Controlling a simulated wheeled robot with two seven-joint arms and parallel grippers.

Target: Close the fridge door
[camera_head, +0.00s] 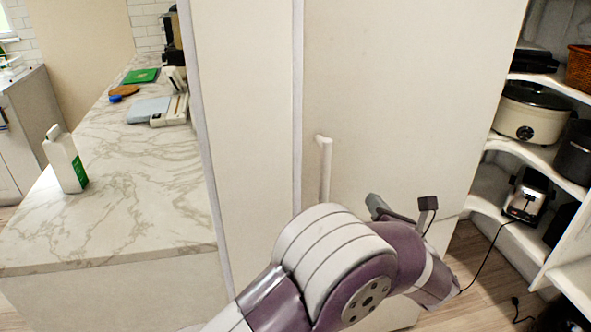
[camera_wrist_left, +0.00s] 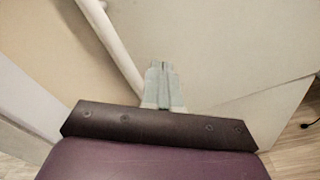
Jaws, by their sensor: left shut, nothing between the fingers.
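The fridge door (camera_head: 400,90) is a large, plain off-white panel in the middle of the head view. Its white bar handle (camera_head: 325,165) stands near its left edge, with the lower end hidden behind my left arm. In the left wrist view the handle (camera_wrist_left: 112,45) runs diagonally at upper left and the door (camera_wrist_left: 220,50) fills the right. My left gripper (camera_wrist_left: 163,68) is shut and empty, just right of the handle, in front of the door face.
A marble counter (camera_head: 140,200) with a white carton (camera_head: 64,160) is at left. At right, corner shelves hold a slow cooker (camera_head: 530,112) and a toaster (camera_head: 528,195). A black cord (camera_head: 490,255) hangs toward the wooden floor, which shows between door and shelves.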

